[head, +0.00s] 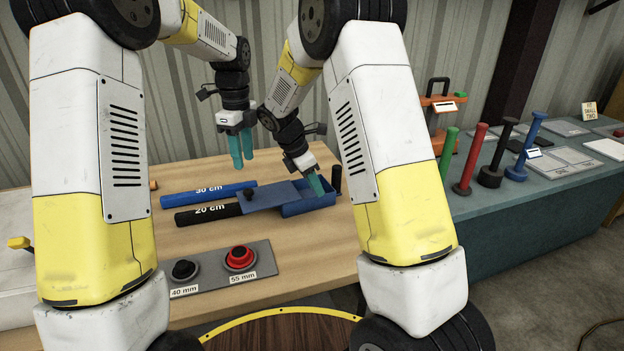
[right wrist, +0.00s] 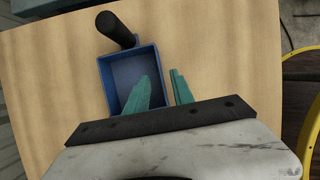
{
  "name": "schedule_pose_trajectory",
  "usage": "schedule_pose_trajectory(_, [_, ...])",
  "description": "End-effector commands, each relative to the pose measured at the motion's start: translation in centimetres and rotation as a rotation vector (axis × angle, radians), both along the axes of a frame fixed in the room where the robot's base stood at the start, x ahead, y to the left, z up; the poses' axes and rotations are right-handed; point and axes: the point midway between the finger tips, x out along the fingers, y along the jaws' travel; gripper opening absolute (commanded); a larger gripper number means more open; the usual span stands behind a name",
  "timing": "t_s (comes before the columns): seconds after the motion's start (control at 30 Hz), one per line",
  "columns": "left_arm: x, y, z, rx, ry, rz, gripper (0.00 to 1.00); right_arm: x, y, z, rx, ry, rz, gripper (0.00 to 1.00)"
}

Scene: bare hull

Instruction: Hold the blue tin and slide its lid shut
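The blue tin (head: 308,208) lies on the wooden table, its right part uncovered. Its flat blue lid (head: 270,193) is slid to the left, with a small dark knob on it. A black post (head: 337,179) rises at the tin's right end; it also shows in the right wrist view (right wrist: 116,30). My right gripper (head: 316,184) is at the open part. In the right wrist view, its teal fingers (right wrist: 162,88) straddle one tin wall (right wrist: 160,65), one inside and one outside, with a gap between them. My left gripper (head: 242,149) hangs above and behind the lid, empty, fingers slightly apart.
A blue 30 cm bar (head: 205,192) and a black 20 cm bar (head: 208,213) lie left of the tin. A grey plate (head: 215,275) with a black and a red knob is in front. A teal side table (head: 500,220) with several coloured posts stands right.

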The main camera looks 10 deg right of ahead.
Motion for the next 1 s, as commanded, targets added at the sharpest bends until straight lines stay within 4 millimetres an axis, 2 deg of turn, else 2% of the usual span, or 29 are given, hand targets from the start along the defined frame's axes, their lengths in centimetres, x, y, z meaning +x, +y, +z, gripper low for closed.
schedule_pose_trajectory(0.1, [0.0,0.0,0.0,0.0,0.0,0.0,0.36,0.1,-0.8,-1.9,-0.002,0.003,-0.002,0.29])
schedule_pose_trajectory(0.3, [0.0,0.0,0.0,0.0,0.0,0.0,0.36,0.4,-1.7,-4.2,0.001,0.001,-0.003,0.29])
schedule_pose_trajectory(0.7, [0.0,0.0,0.0,0.0,0.0,0.0,0.36,0.5,-2.0,-4.9,0.001,-0.001,-0.004,0.29])
schedule_pose_trajectory(0.87, [0.0,0.0,0.0,0.0,0.0,0.0,0.36,0.5,-2.0,-4.9,0.001,-0.001,-0.004,0.0])
schedule_pose_trajectory(1.0, [0.0,0.0,0.0,0.0,0.0,0.0,0.36,0.5,-2.0,-4.9,0.001,-0.001,-0.003,0.0])
